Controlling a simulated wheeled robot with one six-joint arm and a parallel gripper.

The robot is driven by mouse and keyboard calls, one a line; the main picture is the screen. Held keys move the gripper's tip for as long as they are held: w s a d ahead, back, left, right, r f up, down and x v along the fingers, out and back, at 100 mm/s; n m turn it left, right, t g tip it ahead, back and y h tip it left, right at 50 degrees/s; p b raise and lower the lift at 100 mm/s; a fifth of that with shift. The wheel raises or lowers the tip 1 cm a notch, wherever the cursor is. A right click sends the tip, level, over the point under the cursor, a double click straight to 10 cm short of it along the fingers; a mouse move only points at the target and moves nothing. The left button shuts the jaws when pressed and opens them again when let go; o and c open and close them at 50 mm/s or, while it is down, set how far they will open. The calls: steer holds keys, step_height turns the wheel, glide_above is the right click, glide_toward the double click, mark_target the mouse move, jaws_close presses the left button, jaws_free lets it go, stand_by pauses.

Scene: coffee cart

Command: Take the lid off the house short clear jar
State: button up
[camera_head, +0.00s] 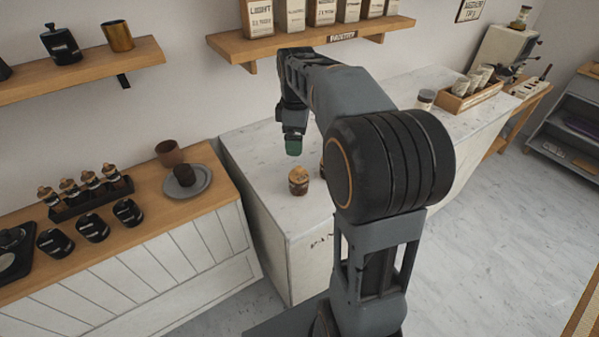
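A short jar (298,181) with a brownish top stands upright on the marble counter (262,155), near its front left. Its label is too small to read, so I cannot tell if it is the house jar. Part of another brown thing shows just right of it, mostly hidden behind my arm. My gripper (293,147) points down above the counter, in the picture just above the short jar and apart from it. Its fingers look dark green and are too small to show a gap. I see nothing held in it.
A shelf with several bags (302,40) hangs above. A wooden counter (140,228) at left holds a grey plate (203,184), a brown cup (169,154) and black canisters.

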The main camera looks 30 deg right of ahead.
mark_target(299, 167)
step_height(299, 167, down, 8)
steer(key=shift+d+r, duration=0.15)
steer(key=shift+r, duration=0.1)
steer(key=shift+w+d+f+p, duration=0.1)
steer(key=shift+d+f+p, duration=0.05)
steer(key=shift+f, duration=1.15)
steer(key=shift+w+d+f+p, duration=0.1)
steer(key=shift+f+p, duration=0.05)
steer(key=shift+f, duration=1.15)
steer(key=c, duration=1)
